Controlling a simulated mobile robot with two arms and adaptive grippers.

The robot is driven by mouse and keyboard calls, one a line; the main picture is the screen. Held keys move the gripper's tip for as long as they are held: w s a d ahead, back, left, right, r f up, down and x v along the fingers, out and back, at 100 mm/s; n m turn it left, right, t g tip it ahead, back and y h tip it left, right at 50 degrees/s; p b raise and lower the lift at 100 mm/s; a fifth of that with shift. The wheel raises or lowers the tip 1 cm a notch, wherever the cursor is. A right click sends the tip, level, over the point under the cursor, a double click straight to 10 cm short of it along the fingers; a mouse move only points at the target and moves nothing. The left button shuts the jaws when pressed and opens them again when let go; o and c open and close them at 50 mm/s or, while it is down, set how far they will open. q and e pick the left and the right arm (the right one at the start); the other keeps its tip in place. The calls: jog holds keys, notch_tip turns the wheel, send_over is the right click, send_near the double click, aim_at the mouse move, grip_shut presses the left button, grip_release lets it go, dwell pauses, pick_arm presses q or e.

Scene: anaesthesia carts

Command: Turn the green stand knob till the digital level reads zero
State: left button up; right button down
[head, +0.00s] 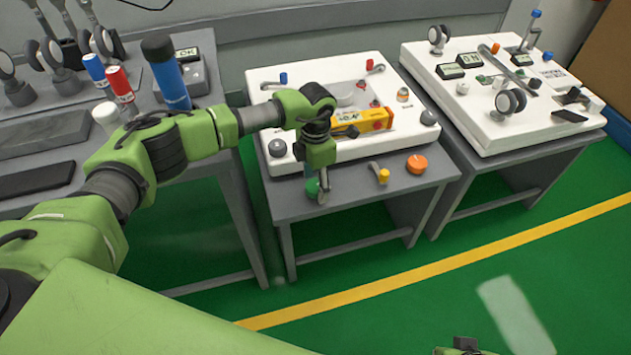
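The green knob (312,188) is at the front edge of the middle grey table, in the head view. My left gripper (320,188) points down right at it and partly hides it. I cannot tell whether the fingers touch the knob or how far they are closed. A yellow-orange block (374,119) with a small light marked face lies on the middle white panel, behind my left gripper. It may be the digital level, but its marks are too small to read. Only a dark piece of what may be my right gripper (460,346) shows at the bottom edge.
An orange knob (417,164) and a yellow-topped lever (383,175) are right of the green knob. The middle white panel (300,78) carries small knobs. Another white panel (540,130) with displays stands right. Bottles, including a blue one (168,80), stand left.

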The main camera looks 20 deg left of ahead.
aim_at(315, 185)
pick_arm(q)
notch_tip(315, 185, up, 12)
dwell(0.7)
dwell(0.4)
